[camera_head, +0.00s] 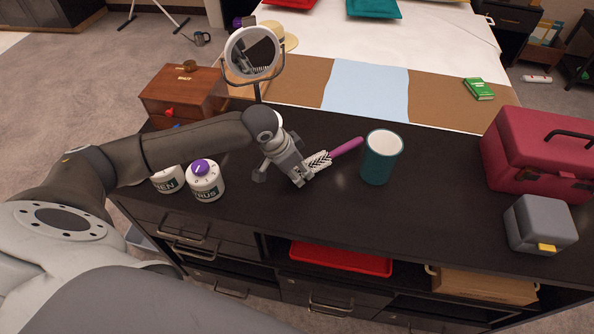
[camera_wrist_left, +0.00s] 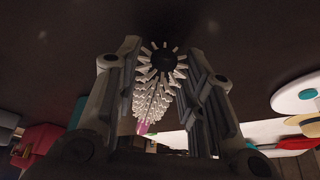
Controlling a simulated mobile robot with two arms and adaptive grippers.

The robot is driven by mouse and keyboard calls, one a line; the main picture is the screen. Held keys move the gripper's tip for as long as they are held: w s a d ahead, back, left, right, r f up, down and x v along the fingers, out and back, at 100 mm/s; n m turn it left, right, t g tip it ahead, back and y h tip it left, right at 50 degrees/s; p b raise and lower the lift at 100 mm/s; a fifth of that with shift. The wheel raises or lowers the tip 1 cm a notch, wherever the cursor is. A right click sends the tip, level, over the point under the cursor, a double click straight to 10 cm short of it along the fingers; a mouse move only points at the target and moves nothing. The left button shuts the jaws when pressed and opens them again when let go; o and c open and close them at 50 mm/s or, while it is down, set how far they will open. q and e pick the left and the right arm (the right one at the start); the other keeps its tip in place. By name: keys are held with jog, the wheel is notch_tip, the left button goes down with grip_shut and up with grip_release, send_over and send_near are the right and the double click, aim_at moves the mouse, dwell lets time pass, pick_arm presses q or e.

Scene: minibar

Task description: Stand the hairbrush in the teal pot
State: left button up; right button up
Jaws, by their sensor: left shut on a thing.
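The hairbrush (camera_head: 347,146) has a purple handle and white bristles. My left gripper (camera_head: 306,172) is shut on its bristled end above the dark counter, and the handle points right and away toward the pot. In the left wrist view the bristles (camera_wrist_left: 153,95) show between the two fingers of my left gripper (camera_wrist_left: 165,85), with the handle mostly hidden behind them. The teal pot (camera_head: 377,168) stands upright on the counter, just right of the handle end. It has a pale inside. The brush is outside the pot. My right gripper is not in view.
Two white jars, one with a purple lid (camera_head: 206,185), stand left of my gripper. A round mirror (camera_head: 251,54) and a wooden box (camera_head: 183,92) stand behind. A red case (camera_head: 535,150) and a grey box (camera_head: 540,222) are at right. Counter right of the pot is clear.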

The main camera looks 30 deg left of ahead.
pick_arm(q)
jog(key=shift+f, duration=0.6)
jog(key=shift+f, duration=0.1)
jog(key=o, duration=1.1)
jog(key=shift+c, duration=0.2)
